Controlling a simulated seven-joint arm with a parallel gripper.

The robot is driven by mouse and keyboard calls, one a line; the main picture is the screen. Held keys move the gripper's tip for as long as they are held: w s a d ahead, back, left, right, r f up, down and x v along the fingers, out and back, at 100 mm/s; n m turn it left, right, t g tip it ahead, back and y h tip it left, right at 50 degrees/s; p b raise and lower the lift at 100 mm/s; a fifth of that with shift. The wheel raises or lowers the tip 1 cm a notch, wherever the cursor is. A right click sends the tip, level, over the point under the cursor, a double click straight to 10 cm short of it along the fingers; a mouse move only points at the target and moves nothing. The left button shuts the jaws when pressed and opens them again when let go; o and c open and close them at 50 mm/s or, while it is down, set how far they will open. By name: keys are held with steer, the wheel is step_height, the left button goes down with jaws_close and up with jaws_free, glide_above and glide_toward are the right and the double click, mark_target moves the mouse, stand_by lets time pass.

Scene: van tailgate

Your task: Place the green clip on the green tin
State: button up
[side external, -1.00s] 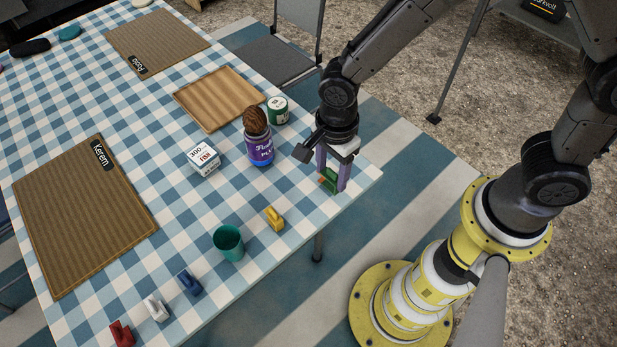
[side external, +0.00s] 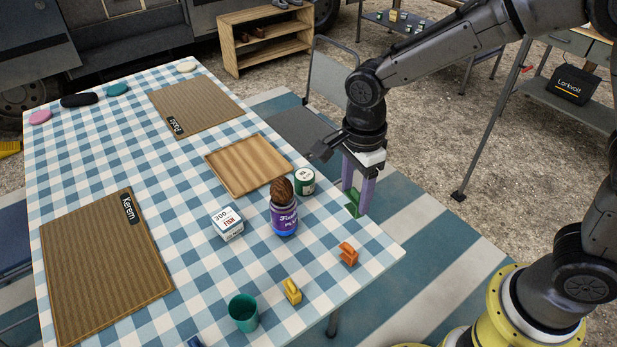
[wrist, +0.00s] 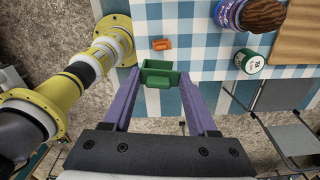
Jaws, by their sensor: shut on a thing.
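My gripper (side external: 357,189) is shut on the green clip (side external: 353,204), holding it in the air just beyond the table's right edge. In the wrist view the green clip (wrist: 160,78) sits between the two purple fingers. The green tin (side external: 304,181) stands upright on the checked cloth, left of my gripper, with a white lid and a green side. In the wrist view the green tin (wrist: 249,61) is to the right of the clip, near the table edge, with nothing on its lid.
A purple-labelled jar (side external: 284,218) with a brown top stands touching or very near the tin. A wooden tray (side external: 247,165) lies behind it. A white box (side external: 228,223), orange clip (side external: 348,254), yellow clip (side external: 291,291) and green cup (side external: 243,312) are on the cloth. A chair (side external: 335,85) stands beyond.

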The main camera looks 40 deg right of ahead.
steer(key=w+d+r+m, duration=0.1)
steer(key=w+d+m, duration=0.1)
steer(key=w+d, duration=0.5)
glide_toward(305, 174)
steer(key=shift+s+m, duration=0.4)
steer(key=shift+s, duration=0.35)
steer(key=shift+w+a+f, duration=0.1)
steer(key=shift+w+f, duration=0.55)
steer(key=shift+f, duration=1.65)
steer(key=shift+f, duration=0.15)
steer(key=o, duration=1.3)
